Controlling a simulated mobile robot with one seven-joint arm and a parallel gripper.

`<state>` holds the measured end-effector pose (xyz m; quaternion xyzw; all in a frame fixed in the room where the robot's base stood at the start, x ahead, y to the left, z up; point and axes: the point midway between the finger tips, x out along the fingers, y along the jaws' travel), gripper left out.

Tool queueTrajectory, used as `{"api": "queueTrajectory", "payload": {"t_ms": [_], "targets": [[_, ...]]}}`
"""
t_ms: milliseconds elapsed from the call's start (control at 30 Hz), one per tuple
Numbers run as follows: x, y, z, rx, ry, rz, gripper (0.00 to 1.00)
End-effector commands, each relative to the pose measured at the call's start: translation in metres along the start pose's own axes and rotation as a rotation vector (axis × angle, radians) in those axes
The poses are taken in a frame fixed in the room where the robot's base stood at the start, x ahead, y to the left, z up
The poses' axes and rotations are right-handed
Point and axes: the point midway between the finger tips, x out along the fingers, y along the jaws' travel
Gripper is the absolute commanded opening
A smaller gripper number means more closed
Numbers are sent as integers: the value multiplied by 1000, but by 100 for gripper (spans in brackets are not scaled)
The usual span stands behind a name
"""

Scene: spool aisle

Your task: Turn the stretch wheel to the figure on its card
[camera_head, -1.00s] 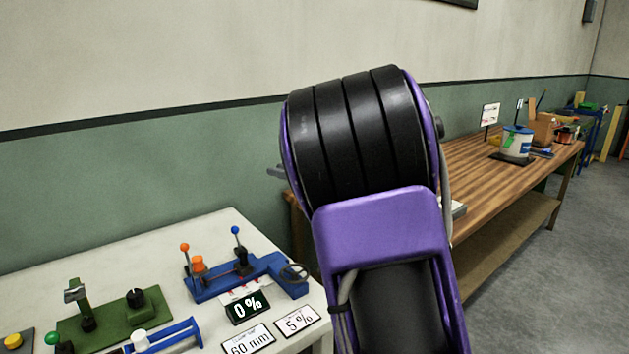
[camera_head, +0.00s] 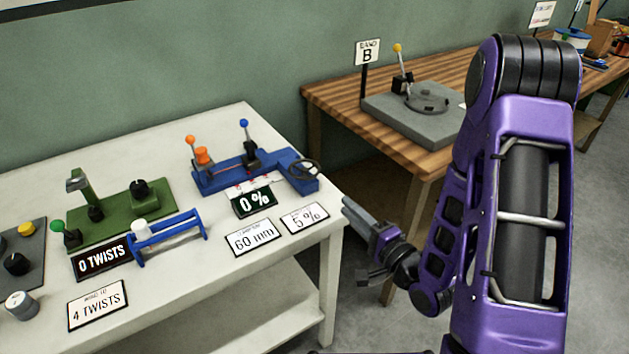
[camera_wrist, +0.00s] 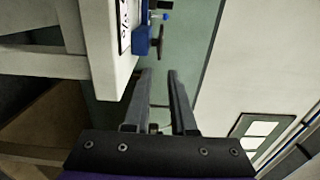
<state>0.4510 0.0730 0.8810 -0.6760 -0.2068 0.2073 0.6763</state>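The stretch wheel (camera_head: 302,169) is a small dark handwheel on the right end of a blue device (camera_head: 235,170) on the white table. The device's dark display (camera_head: 254,201) reads 0 %. A white card (camera_head: 305,217) in front of the wheel reads 5 %. My gripper (camera_head: 349,206) is just off the table's right edge, to the right of and nearer than the wheel, and not touching it. In the wrist view my gripper (camera_wrist: 160,74) is open and empty, its fingers apart. The wheel (camera_wrist: 160,40) shows there beyond the fingertips, beside the table edge.
The white table (camera_head: 225,275) also holds a 60 mm card (camera_head: 252,238), a green device (camera_head: 120,212) with a 0 TWISTS display (camera_head: 102,258), and a 4 TWISTS card (camera_head: 97,305). A wooden bench (camera_head: 335,95) with a grey plate device (camera_head: 410,115) stands behind my arm.

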Motion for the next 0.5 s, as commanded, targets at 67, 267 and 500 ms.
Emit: {"api": "queueTrajectory", "payload": {"t_ms": [67,267,500], "targets": [[10,3,2,-3,-3,-5,24],[56,-1,2,-3,-5,-3,24],[108,0,2,-2,-4,-2,24]]}}
